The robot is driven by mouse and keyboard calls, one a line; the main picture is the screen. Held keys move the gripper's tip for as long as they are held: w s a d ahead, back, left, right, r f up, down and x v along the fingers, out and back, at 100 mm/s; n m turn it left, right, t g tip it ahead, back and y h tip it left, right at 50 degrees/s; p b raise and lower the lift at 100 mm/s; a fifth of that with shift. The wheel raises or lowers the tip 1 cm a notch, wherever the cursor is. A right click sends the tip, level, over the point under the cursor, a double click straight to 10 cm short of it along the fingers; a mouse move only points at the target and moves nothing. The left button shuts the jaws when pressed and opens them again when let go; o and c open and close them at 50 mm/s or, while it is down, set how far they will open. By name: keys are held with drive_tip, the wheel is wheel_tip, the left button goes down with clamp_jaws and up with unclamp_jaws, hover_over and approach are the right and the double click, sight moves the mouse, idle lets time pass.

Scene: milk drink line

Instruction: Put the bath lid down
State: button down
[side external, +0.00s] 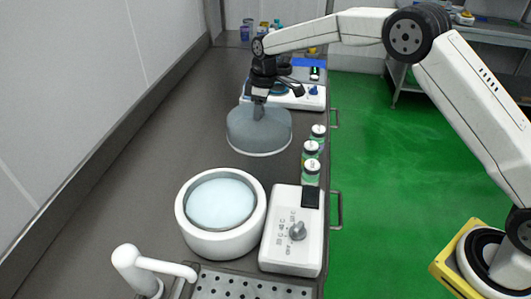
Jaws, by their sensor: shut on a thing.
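The bath lid (260,135) is a grey, translucent-looking round cover with a pale lower rim. My gripper (259,105) is above it and shut on its top grip, which the fingers partly hide. The lid is level, over the dark bench beyond the bath. I cannot tell whether its rim touches the bench or hangs just above it. The bath (183,212) is a white round vessel, uncovered, with pale blue liquid (222,203) inside.
A white control box (280,260) with a knob stands right of the bath. Several green-labelled jars (312,172) line the bench's right edge near the lid. A white device (313,97) with blue parts stands behind the lid. The bench (165,150) is clear on the left.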

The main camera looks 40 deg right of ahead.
sight(265, 118)
drive_tip(key=shift+f, duration=4.65)
drive_tip(key=shift+f, duration=0.15)
drive_tip(key=shift+c, duration=1.6)
unclamp_jaws()
drive_tip(key=r, duration=0.8)
drive_tip(key=s+d+r, duration=0.1)
drive_tip(key=r, duration=0.3)
drive_tip(key=shift+r, duration=0.1)
drive_tip(key=shift+s, duration=0.1)
